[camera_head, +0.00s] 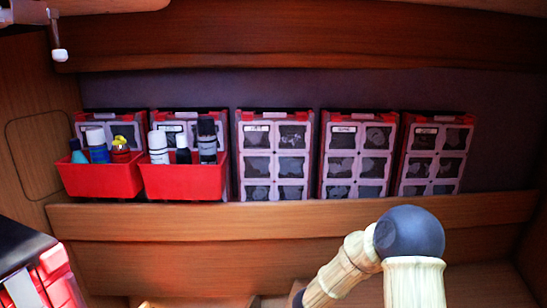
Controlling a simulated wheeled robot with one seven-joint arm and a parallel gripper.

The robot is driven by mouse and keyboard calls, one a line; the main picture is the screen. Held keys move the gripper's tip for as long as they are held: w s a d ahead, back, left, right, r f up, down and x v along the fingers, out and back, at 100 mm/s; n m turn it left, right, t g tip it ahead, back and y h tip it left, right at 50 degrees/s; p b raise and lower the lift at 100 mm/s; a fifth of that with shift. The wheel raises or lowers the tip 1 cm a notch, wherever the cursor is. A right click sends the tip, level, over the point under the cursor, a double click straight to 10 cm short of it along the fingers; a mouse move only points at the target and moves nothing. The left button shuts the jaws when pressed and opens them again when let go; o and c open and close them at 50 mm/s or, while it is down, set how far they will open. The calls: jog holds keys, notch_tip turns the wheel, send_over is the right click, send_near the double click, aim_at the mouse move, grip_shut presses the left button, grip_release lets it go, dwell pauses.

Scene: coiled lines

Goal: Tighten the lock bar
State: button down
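No part in view can be picked out for certain as the lock bar. A small metal lever with a pale rounded end (58,50) hangs down from a fitting at the top left corner. A red and black case (55,268) with a grey metal strip (22,288) across it is cut off at the lower left edge. My gripper is not in view.
A wooden ledge (300,222) runs along the back. On it stand several red-framed organizers with clear drawers (275,155). Two red bins, the left (100,182) and the right (185,182), hold bottles. The wooden side wall (35,150) closes the left.

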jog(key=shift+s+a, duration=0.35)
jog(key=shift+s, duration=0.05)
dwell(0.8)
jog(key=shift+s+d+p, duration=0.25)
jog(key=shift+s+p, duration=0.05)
jog(key=shift+p, duration=0.4)
dwell(0.7)
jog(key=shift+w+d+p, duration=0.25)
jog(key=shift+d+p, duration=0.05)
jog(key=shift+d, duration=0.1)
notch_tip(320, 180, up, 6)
jog(key=p, duration=0.6)
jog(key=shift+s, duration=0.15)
